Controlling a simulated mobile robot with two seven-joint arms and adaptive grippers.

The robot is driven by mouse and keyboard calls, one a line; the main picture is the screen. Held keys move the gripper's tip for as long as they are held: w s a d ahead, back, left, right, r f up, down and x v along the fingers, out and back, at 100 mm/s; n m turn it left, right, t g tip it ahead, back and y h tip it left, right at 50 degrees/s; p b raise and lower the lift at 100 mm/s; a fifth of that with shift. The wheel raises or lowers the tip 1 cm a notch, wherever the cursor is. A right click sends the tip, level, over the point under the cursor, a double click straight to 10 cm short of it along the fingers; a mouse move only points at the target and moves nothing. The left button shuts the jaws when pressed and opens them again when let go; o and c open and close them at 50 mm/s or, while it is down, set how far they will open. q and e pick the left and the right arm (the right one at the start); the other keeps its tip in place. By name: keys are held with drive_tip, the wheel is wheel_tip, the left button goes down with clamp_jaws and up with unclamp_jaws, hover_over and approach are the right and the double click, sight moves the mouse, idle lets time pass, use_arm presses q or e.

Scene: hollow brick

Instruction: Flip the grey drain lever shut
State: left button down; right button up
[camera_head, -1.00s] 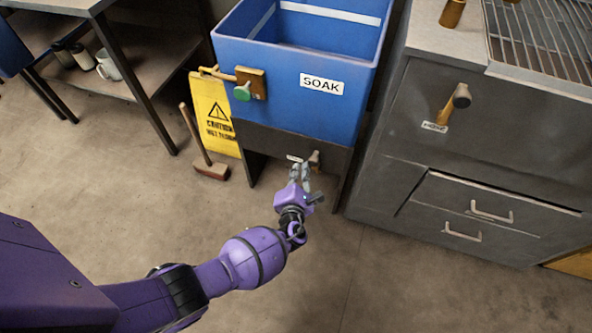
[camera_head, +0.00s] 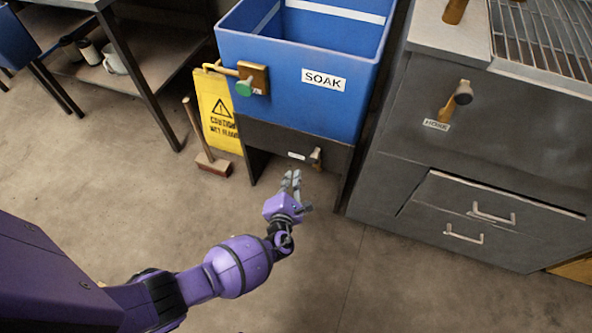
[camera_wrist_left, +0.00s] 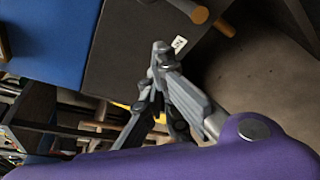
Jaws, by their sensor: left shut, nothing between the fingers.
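A small lever (camera_head: 316,155) with a greyish end sits on the dark panel below the blue SOAK tank (camera_head: 270,105). A small white label (camera_head: 297,155) is beside it, too small to read. In the left wrist view, a grey and orange lever (camera_wrist_left: 188,10) stands out from the dark panel at the top, partly cut off. My left gripper (camera_head: 291,176) is shut and empty, in front of and just below the lever, apart from it. Its closed fingers also show in the left wrist view (camera_wrist_left: 160,50). My right gripper is not in view.
A brass valve with a green knob (camera_head: 244,87) is on the tank. Another dark-knobbed lever (camera_head: 461,93) is on the grey cabinet (camera_head: 400,130) at right. The floor in front is clear.

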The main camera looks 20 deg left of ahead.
use_arm(q)
drive_tip(key=shift+p+v, duration=0.65)
drive_tip(key=shift+v, duration=2.35)
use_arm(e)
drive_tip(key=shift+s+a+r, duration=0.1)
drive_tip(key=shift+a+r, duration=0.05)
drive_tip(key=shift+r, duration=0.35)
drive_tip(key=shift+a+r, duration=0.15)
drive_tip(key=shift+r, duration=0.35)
use_arm(q)
drive_tip(key=shift+a, duration=0.15)
